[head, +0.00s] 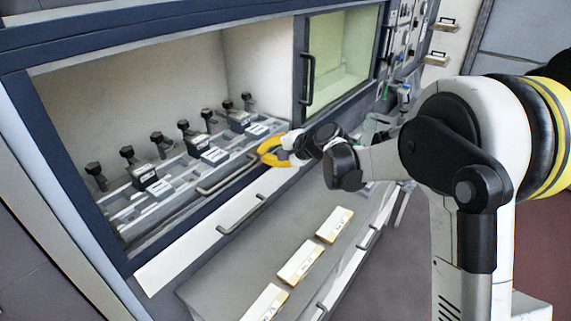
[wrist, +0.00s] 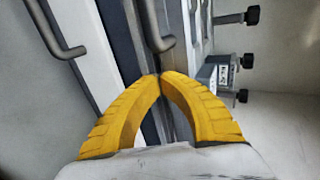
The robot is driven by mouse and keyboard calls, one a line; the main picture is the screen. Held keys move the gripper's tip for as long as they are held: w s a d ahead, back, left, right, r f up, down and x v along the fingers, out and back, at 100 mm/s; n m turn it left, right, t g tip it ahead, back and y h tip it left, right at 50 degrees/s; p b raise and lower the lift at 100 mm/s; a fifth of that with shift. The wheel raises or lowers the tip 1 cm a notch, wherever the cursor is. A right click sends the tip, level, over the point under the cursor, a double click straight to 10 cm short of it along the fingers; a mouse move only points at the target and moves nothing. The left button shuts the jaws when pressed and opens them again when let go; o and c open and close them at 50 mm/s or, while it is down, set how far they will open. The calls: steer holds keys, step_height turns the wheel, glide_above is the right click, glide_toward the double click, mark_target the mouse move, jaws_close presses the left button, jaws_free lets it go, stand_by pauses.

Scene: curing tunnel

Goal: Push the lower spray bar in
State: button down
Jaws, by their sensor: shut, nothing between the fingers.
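A grey rack (head: 150,208) with a row of black knobs and small labelled blocks lies in the open bay; I take it for the spray bar, but cannot tell for sure. A grey bar handle (head: 228,176) runs along its front edge. My gripper (head: 264,151) has yellow fingers, shut and empty, at the right end of the rack. In the wrist view the fingertips (wrist: 160,76) meet just short of the bent end of a grey handle (wrist: 158,38). Whether they touch it is unclear. Black knobs (wrist: 251,15) show at the right there.
A second grey handle (head: 242,214) is on the white front panel below the bay. A glazed door (head: 340,55) with a dark handle stands at the right of the bay. Several labelled cream blocks (head: 299,262) lie on the grey surface below.

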steer(key=shift+w+a, duration=0.95)
steer(key=shift+a, duration=0.25)
steer(key=shift+w+a, duration=0.95)
steer(key=shift+a, duration=0.2)
